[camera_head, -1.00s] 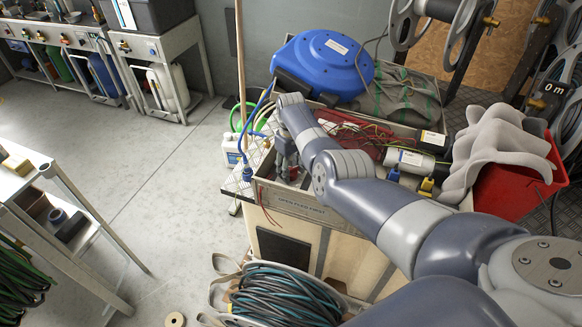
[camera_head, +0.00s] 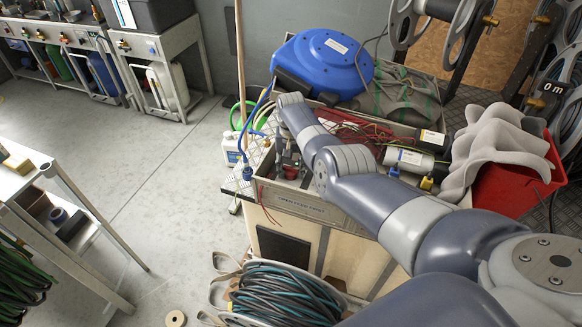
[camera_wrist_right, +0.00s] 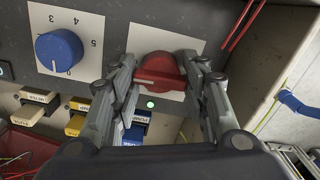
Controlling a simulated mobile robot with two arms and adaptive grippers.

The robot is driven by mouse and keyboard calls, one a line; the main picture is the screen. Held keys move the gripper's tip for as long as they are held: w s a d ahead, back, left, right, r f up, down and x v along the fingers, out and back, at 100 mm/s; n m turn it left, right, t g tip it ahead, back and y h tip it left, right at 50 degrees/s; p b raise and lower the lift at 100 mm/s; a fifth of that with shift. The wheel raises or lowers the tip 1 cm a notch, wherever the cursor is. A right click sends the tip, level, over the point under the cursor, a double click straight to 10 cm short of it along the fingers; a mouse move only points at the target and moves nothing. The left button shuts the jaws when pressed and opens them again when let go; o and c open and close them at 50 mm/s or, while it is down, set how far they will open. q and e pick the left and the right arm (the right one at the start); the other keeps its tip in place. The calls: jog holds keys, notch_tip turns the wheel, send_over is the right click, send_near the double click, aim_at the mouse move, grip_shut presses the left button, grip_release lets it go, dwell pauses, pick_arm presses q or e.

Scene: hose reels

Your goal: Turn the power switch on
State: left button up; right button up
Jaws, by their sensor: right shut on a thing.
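The power switch (camera_wrist_right: 160,72) is a red rotary knob on a pale square plate in the right wrist view. A small green lamp (camera_wrist_right: 150,104) glows just below it. My right gripper (camera_wrist_right: 160,80) has a finger on each side of the knob and is shut on it. My left gripper is not in view.
A coiled hose (camera_head: 285,295) is on the floor in front.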

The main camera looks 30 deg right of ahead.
aim_at(291, 168)
jog(key=shift+m, duration=0.3)
dwell(0.4)
jog(key=o, duration=0.9)
jog(key=shift+c, duration=0.2)
jog(key=shift+r, duration=0.15)
notch_tip(291, 168, up, 12)
jog(key=shift+f, duration=0.25)
